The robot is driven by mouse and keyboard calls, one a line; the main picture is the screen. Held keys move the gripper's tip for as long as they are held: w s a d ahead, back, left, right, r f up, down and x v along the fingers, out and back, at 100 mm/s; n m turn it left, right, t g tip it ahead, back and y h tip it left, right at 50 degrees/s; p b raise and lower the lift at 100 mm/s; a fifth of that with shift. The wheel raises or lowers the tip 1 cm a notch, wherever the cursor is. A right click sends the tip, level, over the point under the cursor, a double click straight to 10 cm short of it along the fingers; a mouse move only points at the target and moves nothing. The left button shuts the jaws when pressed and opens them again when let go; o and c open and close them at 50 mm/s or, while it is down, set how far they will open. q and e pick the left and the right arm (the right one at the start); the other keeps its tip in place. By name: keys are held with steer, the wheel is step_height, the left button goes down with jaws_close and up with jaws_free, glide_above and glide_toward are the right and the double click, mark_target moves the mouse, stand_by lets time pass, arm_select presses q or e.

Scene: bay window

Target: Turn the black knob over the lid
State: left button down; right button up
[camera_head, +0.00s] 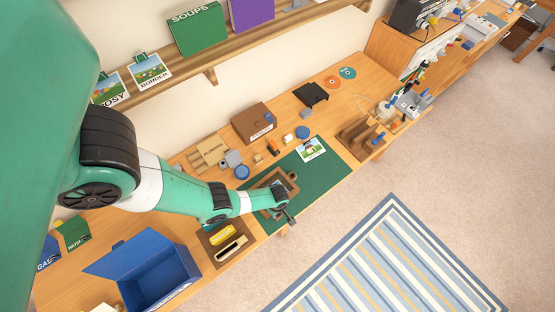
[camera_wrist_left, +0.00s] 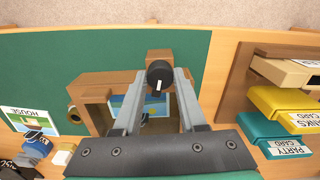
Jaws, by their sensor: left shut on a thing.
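The black knob (camera_wrist_left: 159,74) has a white mark on its face and sits at a small wooden block (camera_wrist_left: 159,55) on the wooden frame's edge. My left gripper (camera_wrist_left: 161,77) has its two grey fingers on either side of the knob, shut on it. The white mark points toward the gripper's base. The wooden frame (camera_wrist_left: 85,85) surrounds a partly hidden picture panel (camera_wrist_left: 155,108), with a brass-coloured ring (camera_wrist_left: 72,114) at its left. In the head view, my left gripper (camera_head: 287,213) is at the frame's near right edge. My right gripper is not in view.
The frame lies on a green mat (camera_head: 320,178). A wooden tray with cards (camera_wrist_left: 237,85) is beside it, and an open blue box (camera_head: 160,280) stands nearer. The house card (camera_wrist_left: 30,118) lies on the mat. A shelf (camera_head: 190,68) runs above the bench.

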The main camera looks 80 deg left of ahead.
arm_select(q)
steer(key=shift+n, duration=1.2)
steer(key=shift+c, duration=2.3)
jaws_free()
step_height(320, 180, up, 12)
steer(key=p, duration=1.1)
steer(key=shift+f, duration=0.15)
steer(key=shift+f, duration=0.1)
